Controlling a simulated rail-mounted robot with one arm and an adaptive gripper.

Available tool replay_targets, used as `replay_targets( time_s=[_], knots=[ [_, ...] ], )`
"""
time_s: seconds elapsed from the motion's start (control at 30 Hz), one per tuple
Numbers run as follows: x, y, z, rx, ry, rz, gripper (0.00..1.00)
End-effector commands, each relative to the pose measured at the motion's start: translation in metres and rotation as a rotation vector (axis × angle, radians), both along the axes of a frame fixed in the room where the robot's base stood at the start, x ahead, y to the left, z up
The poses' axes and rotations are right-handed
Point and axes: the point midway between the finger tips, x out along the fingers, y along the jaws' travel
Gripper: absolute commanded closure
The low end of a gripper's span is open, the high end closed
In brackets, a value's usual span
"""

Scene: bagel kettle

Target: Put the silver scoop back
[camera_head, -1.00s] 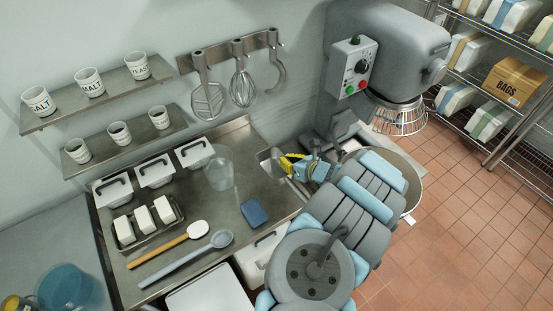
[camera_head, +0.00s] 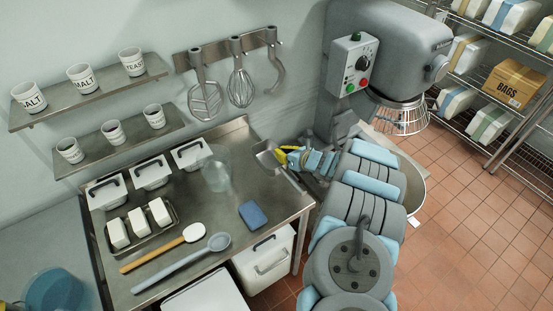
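A silver scoop-like metal piece (camera_head: 266,155) shows at the right back of the steel counter (camera_head: 190,215), right beside the fingers of my gripper (camera_head: 281,155). My gripper has yellow and dark parts and points left from the end of my arm. It is small here and partly covered by its own links. I cannot tell whether its fingers are closed on the metal piece or only beside it, nor whether the piece touches the counter.
A clear container (camera_head: 215,172) and a blue sponge (camera_head: 252,215) stand near the metal piece. White lidded bins (camera_head: 151,174), a tray of white blocks (camera_head: 141,242), a spatula (camera_head: 165,252) and a blue-grey spoon (camera_head: 182,263) lie left. The mixer (camera_head: 385,50) and its bowl (camera_head: 412,190) are right.

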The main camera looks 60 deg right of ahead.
Motion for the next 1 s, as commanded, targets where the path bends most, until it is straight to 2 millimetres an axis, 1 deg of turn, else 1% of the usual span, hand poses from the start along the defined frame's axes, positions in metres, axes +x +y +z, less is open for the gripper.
replay_targets(
  time_s=[0.03,0.33,0.4,0.8,1.0],
  knots=[
    [0.001,-0.003,-0.005,-0.001,-0.001,0.0,1.0],
    [0.01,-0.014,-0.012,-0.002,0.0,0.001,1.0],
    [0.013,-0.016,-0.017,-0.002,-0.003,0.001,1.0],
    [0.022,-0.026,-0.032,-0.002,0.0,0.001,1.0],
    [0.029,-0.037,-0.05,-0.004,0.002,-0.001,1.0]
  ],
)
